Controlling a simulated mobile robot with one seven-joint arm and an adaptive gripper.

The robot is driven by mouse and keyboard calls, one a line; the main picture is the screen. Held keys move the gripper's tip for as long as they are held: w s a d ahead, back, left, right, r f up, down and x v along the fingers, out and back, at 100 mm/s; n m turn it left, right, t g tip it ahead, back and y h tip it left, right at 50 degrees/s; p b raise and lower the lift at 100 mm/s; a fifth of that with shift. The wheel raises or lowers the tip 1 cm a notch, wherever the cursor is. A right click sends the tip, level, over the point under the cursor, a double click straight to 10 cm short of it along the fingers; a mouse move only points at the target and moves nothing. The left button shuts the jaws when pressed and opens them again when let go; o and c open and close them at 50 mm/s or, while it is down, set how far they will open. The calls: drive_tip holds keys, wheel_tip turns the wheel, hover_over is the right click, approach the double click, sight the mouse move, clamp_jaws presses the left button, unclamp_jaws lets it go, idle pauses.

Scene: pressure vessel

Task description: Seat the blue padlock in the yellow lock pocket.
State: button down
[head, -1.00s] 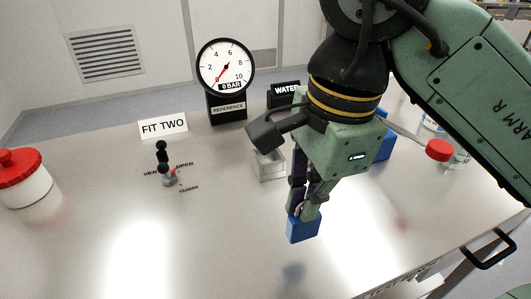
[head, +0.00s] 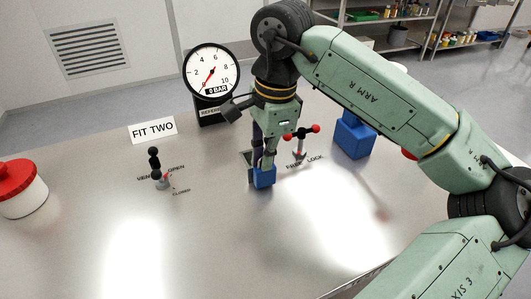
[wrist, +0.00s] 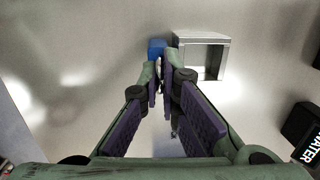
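The blue padlock (head: 264,178) is held between the fingertips of my gripper (head: 263,162), which points down over the middle of the steel bench. In the wrist view, part of the padlock (wrist: 156,46) shows past the shut fingertips (wrist: 161,78). In the head view, this box (head: 246,157) is mostly hidden behind my gripper. I see no yellow pocket. Whether the padlock touches the bench cannot be told.
A red-handled valve (head: 300,141) by a LOCK label stands right of my gripper. A larger blue block (head: 354,138) stands farther right. The black vent lever (head: 155,162), gauge (head: 211,72) and red-lidded jar (head: 20,190) are left. The front bench is clear.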

drive_tip(key=shift+f, duration=0.3)
drive_tip(key=shift+f, duration=0.1)
drive_tip(key=shift+f+b, duration=0.15)
drive_tip(key=shift+b, duration=0.2)
drive_tip(key=c, duration=1.8)
unclamp_jaws()
drive_tip(key=shift+r, duration=0.2)
